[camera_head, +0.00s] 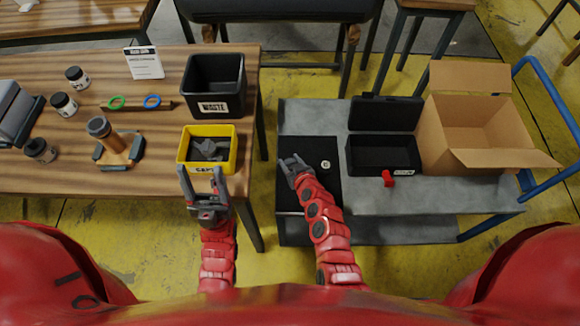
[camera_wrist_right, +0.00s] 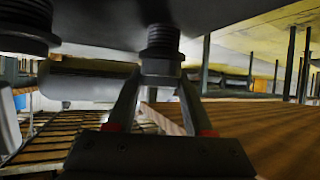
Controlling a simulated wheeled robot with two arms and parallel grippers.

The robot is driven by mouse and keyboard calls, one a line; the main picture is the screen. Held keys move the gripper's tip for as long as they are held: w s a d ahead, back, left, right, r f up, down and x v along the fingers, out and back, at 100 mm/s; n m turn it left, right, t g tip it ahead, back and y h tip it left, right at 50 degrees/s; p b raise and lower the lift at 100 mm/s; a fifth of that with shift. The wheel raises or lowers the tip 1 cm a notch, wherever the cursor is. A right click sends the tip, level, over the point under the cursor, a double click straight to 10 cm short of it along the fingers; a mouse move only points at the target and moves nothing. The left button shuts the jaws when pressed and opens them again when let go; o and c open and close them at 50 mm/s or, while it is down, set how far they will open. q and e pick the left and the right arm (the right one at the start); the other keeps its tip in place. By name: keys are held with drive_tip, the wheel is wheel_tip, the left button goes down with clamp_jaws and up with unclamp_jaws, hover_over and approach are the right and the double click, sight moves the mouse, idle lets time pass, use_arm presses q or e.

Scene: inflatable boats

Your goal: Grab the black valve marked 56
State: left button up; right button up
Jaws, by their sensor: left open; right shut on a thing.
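My right gripper (camera_head: 291,166) is low over the black mat (camera_head: 308,205) on the grey cart. In the right wrist view, which looks upside down, it is shut on a dark threaded valve (camera_wrist_right: 160,58) that appears to stand at the grey surface. No number is readable on it, and in the head view the fingers and dark mat hide it. A second dark threaded piece (camera_wrist_right: 28,25) is at the upper left of the wrist view. A small part with a pale round top (camera_head: 326,164) is on the mat, right of my right gripper. My left gripper (camera_head: 202,180) is open and empty before the yellow bin.
The yellow bin (camera_head: 234,157) holds grey parts. A black waste bin (camera_head: 244,86) stands behind it on the wooden table (camera_head: 60,179). An open black case (camera_head: 352,166) with a red piece (camera_head: 388,178) and a cardboard box (camera_head: 428,155) occupy the cart's right part.

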clamp_jaws()
drive_tip(key=shift+r, duration=0.1)
